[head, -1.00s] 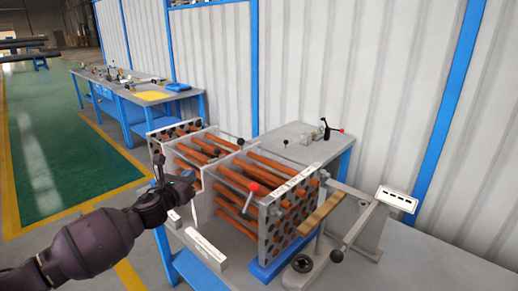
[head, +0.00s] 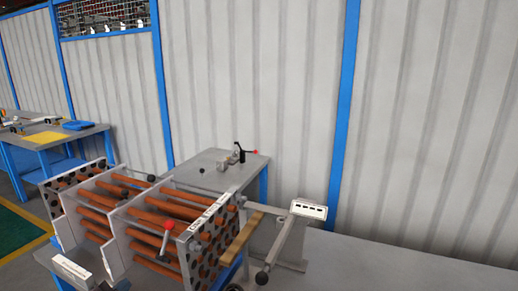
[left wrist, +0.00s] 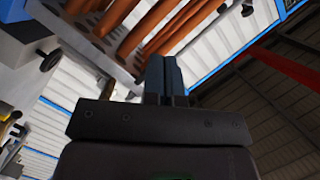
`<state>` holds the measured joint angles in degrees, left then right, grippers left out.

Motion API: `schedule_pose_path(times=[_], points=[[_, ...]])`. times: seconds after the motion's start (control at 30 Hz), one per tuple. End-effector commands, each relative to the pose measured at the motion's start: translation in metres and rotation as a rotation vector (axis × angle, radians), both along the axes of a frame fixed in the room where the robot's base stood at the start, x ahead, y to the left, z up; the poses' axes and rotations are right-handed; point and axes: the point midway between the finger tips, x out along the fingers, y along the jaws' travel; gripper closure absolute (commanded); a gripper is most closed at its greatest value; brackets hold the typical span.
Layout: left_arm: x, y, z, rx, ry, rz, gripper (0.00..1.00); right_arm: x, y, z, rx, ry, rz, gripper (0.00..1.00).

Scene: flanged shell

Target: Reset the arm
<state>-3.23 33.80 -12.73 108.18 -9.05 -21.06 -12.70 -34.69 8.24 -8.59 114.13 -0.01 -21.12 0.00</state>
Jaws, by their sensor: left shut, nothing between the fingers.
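My left gripper (left wrist: 165,75) is shut and empty in the left wrist view, its two dark fingers side by side. In the head view only a small dark piece shows at the bottom edge, perhaps part of my left arm. The flanged shell (head: 150,215), with orange-brown tubes between perforated end plates, stands in the lower left of the head view. Its tubes (left wrist: 140,30) and a plate show behind the fingers in the left wrist view. I cannot tell how far the fingers are from it. My right gripper is not in view.
A grey table (head: 210,172) with a small clamp (head: 238,155) stands behind the shell. A lever with a red knob (head: 168,226) rises at the shell. A stand with a white label plate (head: 308,209) is to the right. A blue-framed bench (head: 50,145) is at far left. The grey surface at lower right (head: 400,270) is clear.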

Motion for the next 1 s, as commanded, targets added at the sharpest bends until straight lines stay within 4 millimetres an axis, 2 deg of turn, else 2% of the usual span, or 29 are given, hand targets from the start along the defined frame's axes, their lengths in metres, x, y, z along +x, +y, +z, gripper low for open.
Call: schedule_pose_path(times=[0.03,0.2,0.4,0.5,0.6,0.7,1.0], points=[[-0.022,-0.011,-0.021,-0.153,0.050,0.034,1.00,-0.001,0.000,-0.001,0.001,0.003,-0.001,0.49],[-0.088,-0.036,-0.074,-0.542,0.179,0.159,1.00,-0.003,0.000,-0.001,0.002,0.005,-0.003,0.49],[-0.163,-0.052,-0.121,-0.738,0.283,0.306,1.00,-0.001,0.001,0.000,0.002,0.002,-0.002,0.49],[-0.192,-0.056,-0.138,-0.776,0.323,0.364,1.00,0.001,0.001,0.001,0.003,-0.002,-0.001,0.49],[-0.211,-0.058,-0.150,-0.793,0.352,0.399,1.00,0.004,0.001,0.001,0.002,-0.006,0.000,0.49],[-0.221,-0.057,-0.155,-0.792,0.367,0.413,1.00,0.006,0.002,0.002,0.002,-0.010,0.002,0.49],[-0.223,-0.056,-0.157,-0.788,0.372,0.414,1.00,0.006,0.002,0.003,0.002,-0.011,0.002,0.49]])
